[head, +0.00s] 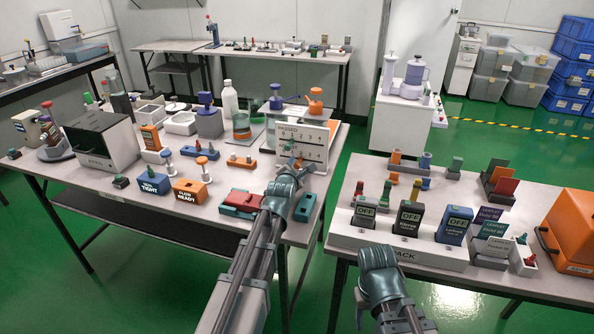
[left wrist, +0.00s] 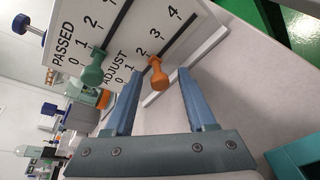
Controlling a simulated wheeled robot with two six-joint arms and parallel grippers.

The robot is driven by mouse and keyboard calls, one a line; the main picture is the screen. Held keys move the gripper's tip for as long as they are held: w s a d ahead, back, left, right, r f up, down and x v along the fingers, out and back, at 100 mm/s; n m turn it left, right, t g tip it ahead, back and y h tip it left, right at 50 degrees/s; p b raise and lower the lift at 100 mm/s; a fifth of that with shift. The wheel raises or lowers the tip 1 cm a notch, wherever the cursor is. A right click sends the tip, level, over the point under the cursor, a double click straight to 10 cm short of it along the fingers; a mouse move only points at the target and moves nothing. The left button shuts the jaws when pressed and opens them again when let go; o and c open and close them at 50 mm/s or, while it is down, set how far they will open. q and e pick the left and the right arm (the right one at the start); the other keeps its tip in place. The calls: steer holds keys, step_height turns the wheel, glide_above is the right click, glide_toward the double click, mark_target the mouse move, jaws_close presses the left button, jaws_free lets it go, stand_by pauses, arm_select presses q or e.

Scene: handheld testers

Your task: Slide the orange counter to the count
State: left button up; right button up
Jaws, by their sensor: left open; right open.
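The white counter board (head: 318,136), marked PASSED and ADJUST, stands upright at the left table's right end. In the left wrist view the board (left wrist: 120,42) fills the upper left. Its orange counter (left wrist: 158,76) is on the ADJUST track, seemingly nearest the 2. The green counter (left wrist: 92,74) is on the PASSED track, seemingly nearest the 1. My left gripper (left wrist: 160,72) is open, with the orange counter showing between its fingertips; contact cannot be told. In the head view my left gripper (head: 296,164) is close before the board. My right gripper (head: 378,262) is open and empty near the right table's front edge.
A red and teal tester (head: 240,200) lies near the left table's front edge, beside my left arm. An orange pot (head: 315,102) stands behind the board. The right table carries a white rack (head: 395,240) of OFF testers and an orange case (head: 568,230). A gap separates the tables.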

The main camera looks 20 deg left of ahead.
arm_select(q)
steer(key=shift+w+f, duration=0.1)
steer(key=shift+w, duration=0.2)
jaws_close()
stand_by(1.3)
